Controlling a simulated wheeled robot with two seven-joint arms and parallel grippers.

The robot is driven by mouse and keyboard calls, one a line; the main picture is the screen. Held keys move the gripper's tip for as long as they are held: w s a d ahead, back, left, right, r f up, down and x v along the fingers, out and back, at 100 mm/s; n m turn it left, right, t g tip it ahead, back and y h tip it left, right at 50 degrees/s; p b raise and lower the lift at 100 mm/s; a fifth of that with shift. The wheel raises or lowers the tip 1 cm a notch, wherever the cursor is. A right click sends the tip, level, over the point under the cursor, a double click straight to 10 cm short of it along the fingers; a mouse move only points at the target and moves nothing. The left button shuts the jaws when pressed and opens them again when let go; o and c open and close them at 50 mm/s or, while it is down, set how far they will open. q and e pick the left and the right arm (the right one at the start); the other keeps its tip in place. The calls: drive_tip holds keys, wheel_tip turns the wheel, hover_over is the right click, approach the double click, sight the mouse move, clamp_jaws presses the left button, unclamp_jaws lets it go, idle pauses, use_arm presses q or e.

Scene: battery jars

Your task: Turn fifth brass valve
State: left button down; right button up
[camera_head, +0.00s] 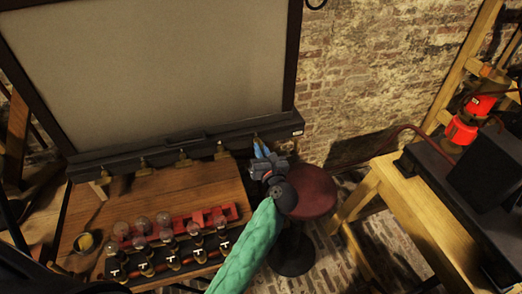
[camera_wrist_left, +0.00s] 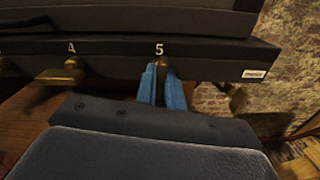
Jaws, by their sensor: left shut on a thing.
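The fifth brass valve (camera_wrist_left: 163,68) hangs under the number 5 on the dark rail (camera_wrist_left: 215,55) in the left wrist view. The blue fingers of my left gripper (camera_wrist_left: 162,85) stand on either side of it and are shut on it. The fingers hide part of its handle. In the head view my left gripper (camera_head: 262,152) is at the right end of the dark rail, below the large grey board. The fourth brass valve (camera_wrist_left: 74,72) shows to the left under the number 4, with its handle roughly level. My right gripper is not in view.
A wooden table (camera_head: 190,191) below the rail holds several glass jars and a red rack (camera_head: 230,212). A round dark-red stool (camera_head: 312,192) stands right of the table, close to my left arm. A wooden bench (camera_head: 405,205) with dark equipment is farther right.

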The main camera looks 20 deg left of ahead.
use_arm(q)
drive_tip(key=shift+w+d+f+m, duration=0.1)
drive_tip(key=shift+f+m, duration=0.05)
drive_tip(key=shift+m, duration=3.75)
drive_tip(key=shift+d+f+m, duration=0.1)
drive_tip(key=shift+m, duration=3.8)
drive_tip(key=c, duration=1.5)
unclamp_jaws()
